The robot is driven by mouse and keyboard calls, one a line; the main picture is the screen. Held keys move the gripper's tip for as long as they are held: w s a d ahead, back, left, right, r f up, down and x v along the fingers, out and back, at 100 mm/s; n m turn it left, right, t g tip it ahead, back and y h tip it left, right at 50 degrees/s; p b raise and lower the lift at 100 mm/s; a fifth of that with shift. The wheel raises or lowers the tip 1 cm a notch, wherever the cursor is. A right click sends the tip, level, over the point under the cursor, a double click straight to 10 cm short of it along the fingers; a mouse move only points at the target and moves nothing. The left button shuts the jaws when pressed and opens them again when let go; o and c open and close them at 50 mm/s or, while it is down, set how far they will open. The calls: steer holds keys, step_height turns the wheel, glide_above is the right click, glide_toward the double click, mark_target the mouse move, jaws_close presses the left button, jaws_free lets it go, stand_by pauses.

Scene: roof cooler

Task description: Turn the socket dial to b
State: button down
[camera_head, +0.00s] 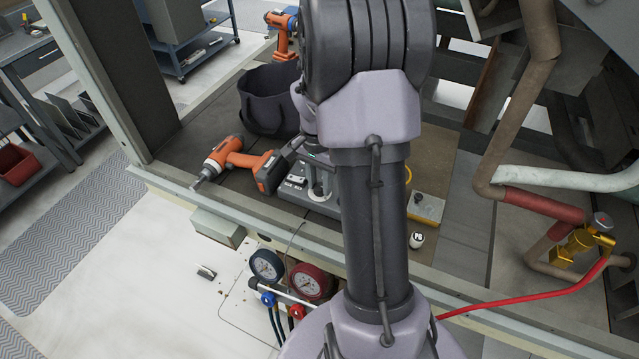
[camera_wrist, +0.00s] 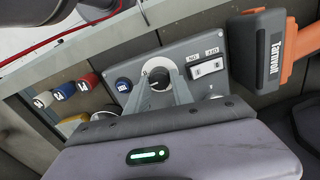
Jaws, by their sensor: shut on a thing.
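The socket dial (camera_wrist: 156,74) is a round dark knob with a pale pointer mark, set in a light ring on a grey panel (camera_wrist: 182,50). It shows in the wrist view, upper middle. My gripper (camera_wrist: 162,86) is shut on the dial, its grey fingers reaching up to it from below. In the head view the panel (camera_head: 289,196) lies on the ledge, partly behind my arm, and the dial is hidden or too small to tell.
An orange drill (camera_head: 229,155) lies left of the panel, its battery (camera_wrist: 254,48) close by on the wrist view's right. A black bag (camera_head: 266,98) stands behind. Gauges (camera_head: 308,281) hang below the ledge. Coloured caps (camera_wrist: 62,91) line the panel's left. Pipes (camera_head: 540,203) fill the right.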

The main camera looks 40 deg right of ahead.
mark_target(318, 184)
steer(key=m+b, duration=0.1)
steer(key=m, duration=0.4)
steer(key=shift+m, duration=0.4)
stand_by(0.4)
steer(key=c, duration=1.1)
jaws_free()
step_height(318, 184, up, 18)
steer(key=p, duration=0.6)
steer(key=shift+w+f, duration=0.25)
steer(key=shift+w, duration=0.05)
steer(key=shift+d, duration=0.1)
